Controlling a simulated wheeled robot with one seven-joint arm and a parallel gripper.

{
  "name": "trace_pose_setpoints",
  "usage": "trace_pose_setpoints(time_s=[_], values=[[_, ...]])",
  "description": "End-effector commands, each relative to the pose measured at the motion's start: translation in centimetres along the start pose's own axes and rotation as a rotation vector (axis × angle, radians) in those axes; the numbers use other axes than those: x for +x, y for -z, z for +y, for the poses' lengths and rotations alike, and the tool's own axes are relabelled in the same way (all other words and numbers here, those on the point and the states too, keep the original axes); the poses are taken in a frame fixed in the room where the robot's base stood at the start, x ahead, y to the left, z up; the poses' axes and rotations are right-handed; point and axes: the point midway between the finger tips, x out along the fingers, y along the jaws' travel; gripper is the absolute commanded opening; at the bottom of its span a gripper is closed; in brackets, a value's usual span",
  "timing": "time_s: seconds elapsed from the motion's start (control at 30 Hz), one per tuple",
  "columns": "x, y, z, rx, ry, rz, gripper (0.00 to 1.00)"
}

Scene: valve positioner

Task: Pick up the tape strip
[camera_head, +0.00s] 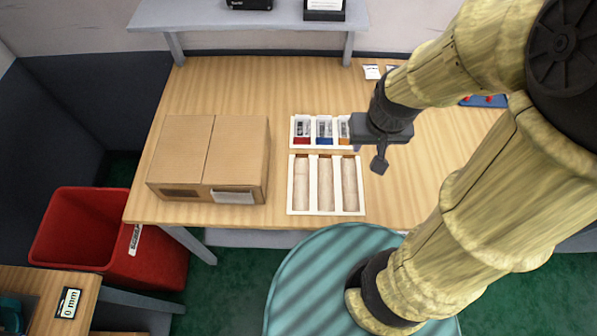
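I cannot clearly make out a tape strip in the head view. The closed cardboard box (184,150) on the left of the table has a seam along its top, but no separate strip can be told there. My gripper (377,162) points down over the table, just right of two white trays. One dark finger shows clearly, and the gripper body hides the rest, so its opening cannot be told. I see nothing held. The rear tray (293,132) has three compartments with red, blue and orange items. The front tray (290,198) has three long beige compartments.
The wooden table (235,85) is clear behind the box. A grey shelf (200,14) stands at the back. A red bin (75,235) is on the floor at left. Small white packets (372,72) and a blue item (484,101) lie at right. My arm covers the right side.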

Motion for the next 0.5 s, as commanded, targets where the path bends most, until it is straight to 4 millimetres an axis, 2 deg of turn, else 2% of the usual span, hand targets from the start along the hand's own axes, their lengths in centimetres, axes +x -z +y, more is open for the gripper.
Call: trace_pose_setpoints(time_s=[0.17,0.3,0.37,0.5], values=[[0.0,0.0,0.0,0.000,0.000,0.000,0.36],[0.0,0.3,-0.2,0.001,0.003,-0.004,0.62],[0.1,0.8,-0.4,0.004,0.008,-0.012,0.62],[0.6,2.9,-1.9,0.017,0.026,-0.055,0.62]])
